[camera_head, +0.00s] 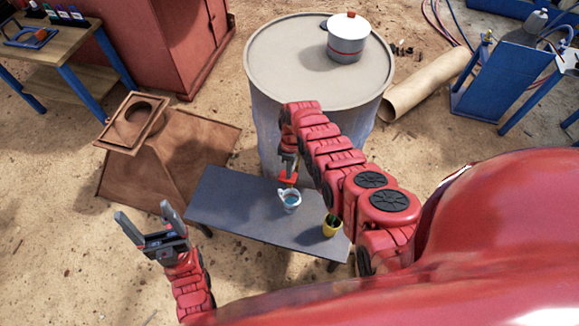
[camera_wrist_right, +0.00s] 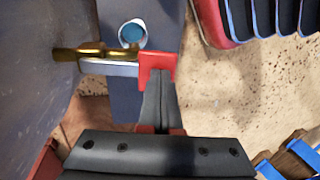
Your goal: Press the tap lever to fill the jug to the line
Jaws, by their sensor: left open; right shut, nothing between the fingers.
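The light jug (camera_head: 290,204) stands upright on the grey bench, with blue water visible inside its rim. It also shows in the right wrist view (camera_wrist_right: 132,34), partly beyond the tap. The brass tap (camera_wrist_right: 95,52) comes out of the drum's side, and its red lever (camera_wrist_right: 158,62) shows above the jug in the head view (camera_head: 288,179). My right gripper (camera_wrist_right: 158,78) is shut and empty, its fingertips at the red lever; whether they touch it I cannot tell. The jug's fill line is too small to make out. My left gripper (camera_head: 144,210) is open and empty, left of the bench.
The large drum (camera_head: 275,70) stands behind the bench (camera_head: 225,205), with a white-and-red pot (camera_head: 345,42) on top. A yellow cup (camera_head: 331,228) stands on the bench's right end. A rusty hopper (camera_head: 160,165) is on the left. Open sandy ground lies around.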

